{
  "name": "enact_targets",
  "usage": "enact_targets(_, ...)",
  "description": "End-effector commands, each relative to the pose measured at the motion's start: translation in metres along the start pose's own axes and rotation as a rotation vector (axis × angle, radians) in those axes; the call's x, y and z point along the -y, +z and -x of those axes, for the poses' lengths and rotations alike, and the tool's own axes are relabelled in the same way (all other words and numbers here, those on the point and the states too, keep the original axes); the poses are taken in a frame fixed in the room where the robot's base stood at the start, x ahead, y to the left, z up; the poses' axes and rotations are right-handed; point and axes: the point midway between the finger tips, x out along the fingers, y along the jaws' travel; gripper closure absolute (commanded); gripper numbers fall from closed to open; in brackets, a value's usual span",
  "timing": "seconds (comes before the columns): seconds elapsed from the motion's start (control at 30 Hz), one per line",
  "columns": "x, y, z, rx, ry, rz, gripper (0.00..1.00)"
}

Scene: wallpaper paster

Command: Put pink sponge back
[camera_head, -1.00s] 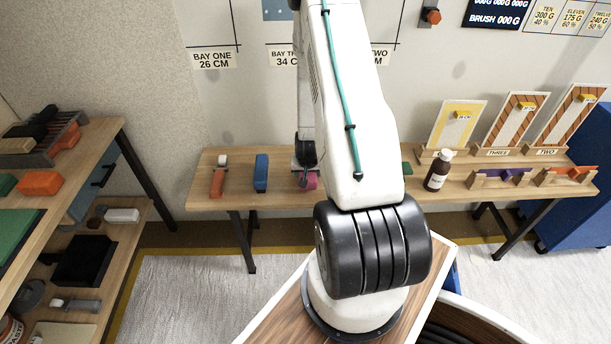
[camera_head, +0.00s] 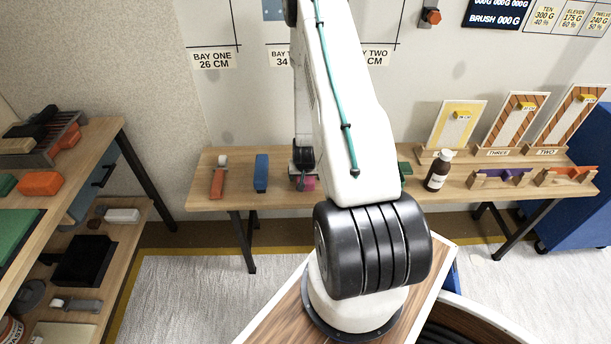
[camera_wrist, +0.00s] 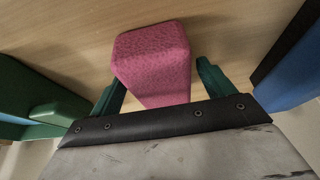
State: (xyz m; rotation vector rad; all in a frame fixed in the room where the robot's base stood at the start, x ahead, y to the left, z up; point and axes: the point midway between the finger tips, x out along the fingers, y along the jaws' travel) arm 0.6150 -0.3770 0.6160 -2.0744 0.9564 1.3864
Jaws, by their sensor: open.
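The pink sponge (camera_wrist: 155,58) lies on the wooden bench top. In the wrist view it sits between the two dark green fingers of my gripper (camera_wrist: 162,80), with a gap visible at the left finger. The fingers are open, and I cannot tell whether either touches the sponge. In the head view the sponge (camera_head: 309,184) is a small pink patch, mostly hidden behind my gripper (camera_head: 302,182) at the wall bench.
On the bench (camera_head: 210,199), a blue block (camera_head: 261,172) and a red-orange tool (camera_head: 217,182) stand left of the sponge. A green object (camera_head: 404,169) and a brown bottle (camera_head: 438,171) stand to the right. A side shelf (camera_head: 100,146) stands at the left.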

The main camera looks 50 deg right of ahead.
Motion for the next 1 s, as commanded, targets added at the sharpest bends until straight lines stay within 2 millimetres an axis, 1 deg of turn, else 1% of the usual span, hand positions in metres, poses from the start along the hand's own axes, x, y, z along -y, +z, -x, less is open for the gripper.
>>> enact_targets(0.03, 0.0, 0.001, -0.001, 0.0, 0.0, 0.0, 0.19)
enact_targets(0.07, 0.0, 0.0, 0.004, -0.001, 0.0, 0.0, 0.19)
enact_targets(0.17, 0.0, 0.0, 0.019, -0.002, 0.0, 0.0, 0.19)
enact_targets(0.3, 0.0, 0.004, 0.045, -0.002, -0.001, 0.0, 0.19)
enact_targets(0.4, 0.0, 0.005, 0.06, -0.002, -0.001, 0.0, 0.19)
enact_targets(0.57, 0.0, 0.005, 0.074, -0.001, -0.001, 0.002, 0.19)
enact_targets(0.67, 0.008, 0.0, 0.088, 0.001, -0.012, 0.015, 0.19)
enact_targets(0.77, 0.029, -0.01, 0.117, 0.01, -0.04, 0.053, 0.19)
enact_targets(0.87, 0.06, -0.02, 0.163, 0.029, -0.081, 0.114, 0.19)
enact_targets(0.9, 0.073, -0.021, 0.184, 0.039, -0.097, 0.143, 0.19)
enact_targets(0.97, 0.09, -0.021, 0.215, 0.057, -0.121, 0.186, 0.19)
enact_targets(1.0, 0.1, -0.019, 0.236, 0.067, -0.134, 0.215, 0.19)
